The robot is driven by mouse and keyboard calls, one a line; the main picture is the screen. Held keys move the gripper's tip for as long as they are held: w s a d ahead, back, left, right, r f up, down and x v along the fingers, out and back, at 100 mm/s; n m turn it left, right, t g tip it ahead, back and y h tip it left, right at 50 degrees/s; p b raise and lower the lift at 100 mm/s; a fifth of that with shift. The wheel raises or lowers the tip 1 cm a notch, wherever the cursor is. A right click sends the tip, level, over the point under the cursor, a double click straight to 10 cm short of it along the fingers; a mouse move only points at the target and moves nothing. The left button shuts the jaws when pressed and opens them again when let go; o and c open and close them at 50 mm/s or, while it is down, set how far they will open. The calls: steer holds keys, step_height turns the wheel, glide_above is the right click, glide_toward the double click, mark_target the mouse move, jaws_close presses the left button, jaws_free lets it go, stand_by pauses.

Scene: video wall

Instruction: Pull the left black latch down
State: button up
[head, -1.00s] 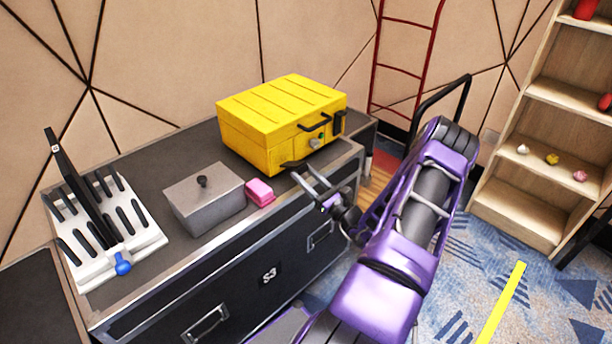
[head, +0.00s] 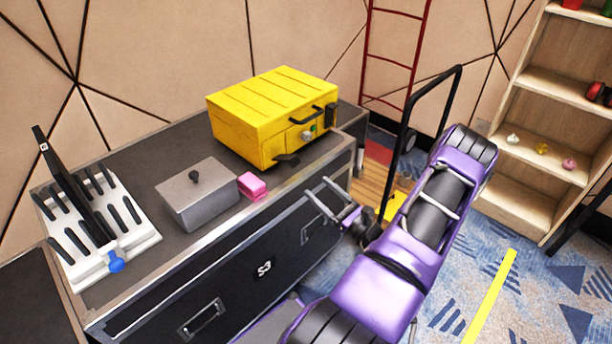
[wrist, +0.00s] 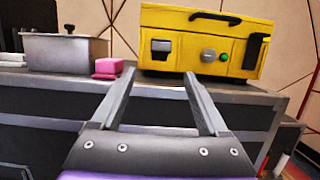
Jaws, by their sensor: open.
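A yellow case (head: 262,115) sits on the black equipment chest, its front also showing in the wrist view (wrist: 205,62). The left black latch (head: 286,159) juts outward from the lower left of the case's front. In the wrist view the left latch (wrist: 161,47) shows nearly end-on as a dark block. The right black latch (head: 330,113) stands upright against the front, also in the wrist view (wrist: 254,50). My gripper (head: 318,186) is open and empty, in front of and below the left latch, apart from it. Its fingers also frame the wrist view (wrist: 160,74).
A grey lidded box (head: 200,195), a pink block (head: 252,186) and a white rack (head: 95,230) stand left of the case on the chest (head: 240,265). A wooden shelf (head: 530,130) and a black-handled cart (head: 432,100) are at right. Air before the case is clear.

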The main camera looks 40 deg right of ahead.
steer(key=v, duration=0.7)
steer(key=shift+s, duration=0.25)
